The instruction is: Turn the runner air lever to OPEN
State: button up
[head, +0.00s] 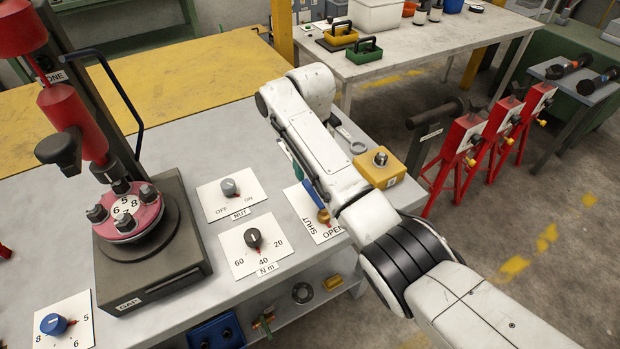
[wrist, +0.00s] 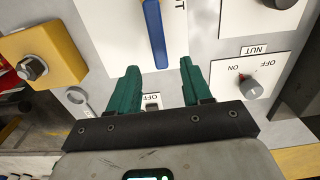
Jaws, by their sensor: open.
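The runner air lever (head: 308,191) has a blue handle on a brass pivot, over a white plate (head: 295,200) marked SHUT and OPEN. In the head view its handle slants up and left from the pivot, and my arm covers part of the plate. In the wrist view the blue handle (wrist: 155,35) hangs from the top edge, its free end just beyond the gap between my fingertips. My gripper (wrist: 160,67) is open, with green fingers apart and nothing between them. In the head view it is mostly hidden behind my arm.
The NUT knob (head: 229,187) and the N m dial (head: 253,239) sit on plates left of the lever.

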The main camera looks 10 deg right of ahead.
aim_at(310, 187)
jog(key=shift+r, duration=2.35)
jog(key=shift+f, duration=0.1)
